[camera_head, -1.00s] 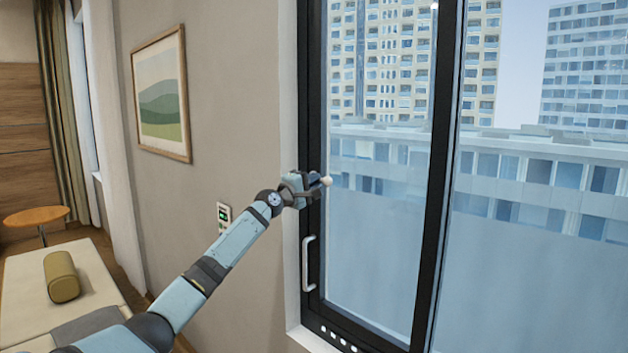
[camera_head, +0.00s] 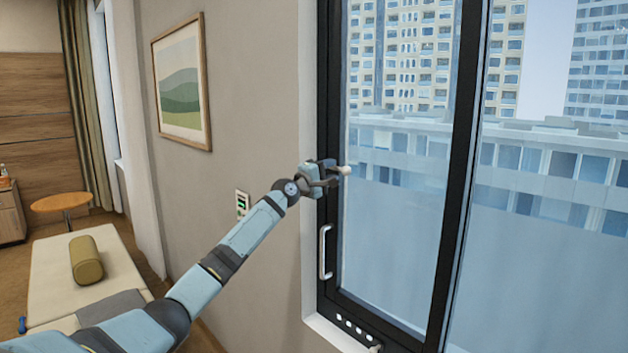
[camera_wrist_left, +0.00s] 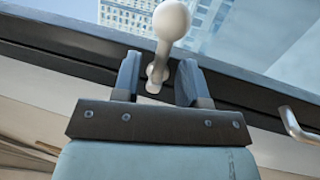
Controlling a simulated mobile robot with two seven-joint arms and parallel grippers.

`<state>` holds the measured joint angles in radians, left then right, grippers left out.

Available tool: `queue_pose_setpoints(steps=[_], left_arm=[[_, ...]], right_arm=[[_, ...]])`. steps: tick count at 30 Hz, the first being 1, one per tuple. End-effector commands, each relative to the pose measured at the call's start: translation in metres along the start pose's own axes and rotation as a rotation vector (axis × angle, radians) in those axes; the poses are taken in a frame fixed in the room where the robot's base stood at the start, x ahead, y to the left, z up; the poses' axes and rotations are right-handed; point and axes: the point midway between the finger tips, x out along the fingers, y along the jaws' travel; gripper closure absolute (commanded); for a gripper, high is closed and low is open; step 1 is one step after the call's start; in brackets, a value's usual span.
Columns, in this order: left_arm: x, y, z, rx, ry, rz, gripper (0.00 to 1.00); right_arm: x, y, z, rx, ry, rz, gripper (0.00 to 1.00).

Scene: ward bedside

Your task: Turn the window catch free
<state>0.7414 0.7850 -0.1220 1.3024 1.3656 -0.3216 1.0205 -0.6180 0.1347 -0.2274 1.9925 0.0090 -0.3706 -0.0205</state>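The window catch (camera_head: 345,171) has a pale round knob and stands at the left side of the dark window frame (camera_head: 328,100). In the left wrist view the knob (camera_wrist_left: 171,20) is at the top, with its pale stem running down to the frame. My left gripper (camera_head: 329,173) is at the catch. In the left wrist view its two fingers (camera_wrist_left: 158,84) are apart, one on each side of the stem, with gaps showing on both sides. The fingertips' exact depth along the catch is hard to tell. My right gripper is in neither view.
A white pull handle (camera_head: 324,252) sits on the frame below the catch. A small wall panel (camera_head: 243,204) and a framed picture (camera_head: 182,85) are on the wall at left. A bed (camera_head: 60,275) with a yellow-green bolster (camera_head: 86,260) stands lower left.

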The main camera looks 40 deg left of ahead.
Motion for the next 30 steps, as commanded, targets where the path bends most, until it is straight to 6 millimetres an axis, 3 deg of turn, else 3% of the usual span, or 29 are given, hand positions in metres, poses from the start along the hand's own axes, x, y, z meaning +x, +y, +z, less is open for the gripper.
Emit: queue_pose_setpoints(steps=[18, 24, 30], left_arm=[[-0.11, -0.003, 0.0, 0.002, -0.001, -0.001, 0.61], [-0.127, -0.001, 0.0, 0.002, 0.0, 0.0, 0.61], [-0.13, 0.0, 0.0, 0.001, 0.0, 0.0, 0.61]], right_arm=[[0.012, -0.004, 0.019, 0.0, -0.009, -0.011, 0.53], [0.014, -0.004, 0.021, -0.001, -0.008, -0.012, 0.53], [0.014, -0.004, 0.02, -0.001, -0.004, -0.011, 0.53]])
